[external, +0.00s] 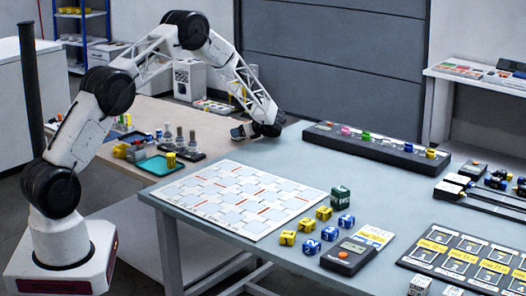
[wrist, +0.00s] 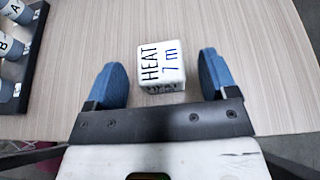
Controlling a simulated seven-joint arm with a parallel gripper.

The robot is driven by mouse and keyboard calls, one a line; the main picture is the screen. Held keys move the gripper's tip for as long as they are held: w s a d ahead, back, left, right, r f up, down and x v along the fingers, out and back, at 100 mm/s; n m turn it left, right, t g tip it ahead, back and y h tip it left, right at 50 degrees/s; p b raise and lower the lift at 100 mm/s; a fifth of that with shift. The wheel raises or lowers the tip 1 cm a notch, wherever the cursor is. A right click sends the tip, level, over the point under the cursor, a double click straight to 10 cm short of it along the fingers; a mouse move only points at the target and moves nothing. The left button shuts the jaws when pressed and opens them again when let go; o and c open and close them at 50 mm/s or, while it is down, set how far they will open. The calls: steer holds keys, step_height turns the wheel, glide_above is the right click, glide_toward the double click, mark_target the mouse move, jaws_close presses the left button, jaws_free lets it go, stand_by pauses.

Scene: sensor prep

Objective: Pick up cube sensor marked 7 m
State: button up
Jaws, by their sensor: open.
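A white cube sensor (wrist: 162,68) marked "HEAT" and "7 m" sits on the light wood tabletop (wrist: 230,25) in the wrist view. My gripper (wrist: 162,80) is open, with one blue finger on each side of the cube. Gaps show between the cube and both fingers. In the external view my gripper (external: 240,132) is low near the far right end of the wooden table. I cannot make out the cube there.
A dark rack (wrist: 40,60) with cylinders labelled A and B stands left in the wrist view. The external view shows a teal tray (external: 150,168) on the wooden table. The adjoining grey-blue table (external: 270,160) holds a white patterned board (external: 235,205) and several coloured cubes (external: 310,247).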

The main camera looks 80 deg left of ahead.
stand_by(0.5)
steer(key=c, duration=1)
steer(key=shift+r, duration=0.1)
steer(key=shift+r, duration=0.4)
step_height(320, 180, up, 3)
steer(key=shift+f, duration=0.1)
steer(key=s+d, duration=0.3)
steer(key=d, duration=0.1)
steer(key=s+d, duration=0.3)
steer(key=d, duration=0.1)
steer(key=s+d+r, duration=0.1)
steer(key=s+d, duration=0.3)
steer(key=shift+d+r, duration=0.1)
steer(key=shift+d, duration=0.15)
